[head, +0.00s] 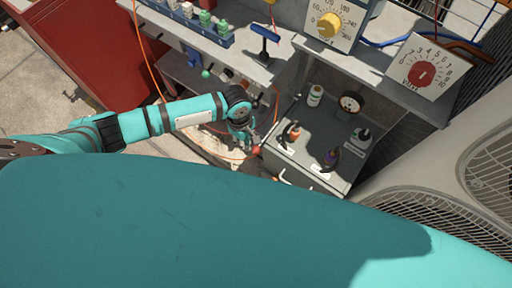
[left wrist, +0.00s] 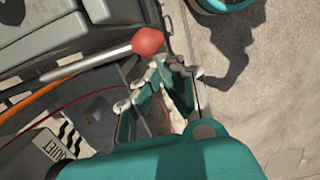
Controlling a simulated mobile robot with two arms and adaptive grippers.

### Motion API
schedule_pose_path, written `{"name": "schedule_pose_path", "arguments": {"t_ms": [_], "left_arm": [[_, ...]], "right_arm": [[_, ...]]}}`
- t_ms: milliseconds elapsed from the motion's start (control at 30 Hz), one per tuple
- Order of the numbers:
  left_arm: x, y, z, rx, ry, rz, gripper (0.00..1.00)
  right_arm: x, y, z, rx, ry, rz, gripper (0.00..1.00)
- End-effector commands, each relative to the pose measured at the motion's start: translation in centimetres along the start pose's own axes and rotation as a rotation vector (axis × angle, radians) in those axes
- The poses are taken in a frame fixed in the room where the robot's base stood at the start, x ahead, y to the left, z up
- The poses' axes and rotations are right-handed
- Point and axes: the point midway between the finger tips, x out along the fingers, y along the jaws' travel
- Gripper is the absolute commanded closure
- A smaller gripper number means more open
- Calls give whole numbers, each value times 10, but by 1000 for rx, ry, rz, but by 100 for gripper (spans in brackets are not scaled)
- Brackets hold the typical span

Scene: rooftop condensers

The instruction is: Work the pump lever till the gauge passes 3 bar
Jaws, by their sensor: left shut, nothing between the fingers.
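The pump lever (left wrist: 95,63) shows in the left wrist view as a pale rod with a red knob (left wrist: 148,41) at its end. In the head view the red knob (head: 256,150) is at the front left edge of the grey bench. My left gripper (head: 246,142) is beside the knob; in the left wrist view its fingers (left wrist: 172,66) are shut and empty, just below the knob. I cannot tell whether they touch it. A round dark-rimmed gauge (head: 351,102) stands at the back of the bench; its reading is too small to tell. My right gripper is out of view.
A shelf with a yellow-knob dial (head: 329,25) and a red-knob dial (head: 421,74) is above. Condenser fan grilles (head: 440,222) are at the right. An orange cable (head: 150,70) hangs near my left arm.

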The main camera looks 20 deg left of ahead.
Motion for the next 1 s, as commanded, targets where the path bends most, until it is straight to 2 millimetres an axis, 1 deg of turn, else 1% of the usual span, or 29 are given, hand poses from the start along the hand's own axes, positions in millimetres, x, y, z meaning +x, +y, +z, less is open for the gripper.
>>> {"name": "schedule_pose_path", "arguments": {"t_ms": [33,300,400,500,600,700,1000], "left_arm": [[-10,1,0,0,-1,4,100],[-67,1,-1,0,0,4,100],[-85,0,0,0,0,3,100],[-97,0,-1,-1,1,2,100],[-104,0,-1,-1,0,0,100],[-108,0,-1,-1,1,-1,100],[-108,0,-1,-1,1,0,100]], "right_arm": [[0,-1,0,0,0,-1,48],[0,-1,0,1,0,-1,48],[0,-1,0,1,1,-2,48],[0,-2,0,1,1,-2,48],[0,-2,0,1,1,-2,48],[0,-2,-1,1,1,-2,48],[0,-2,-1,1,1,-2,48]]}}
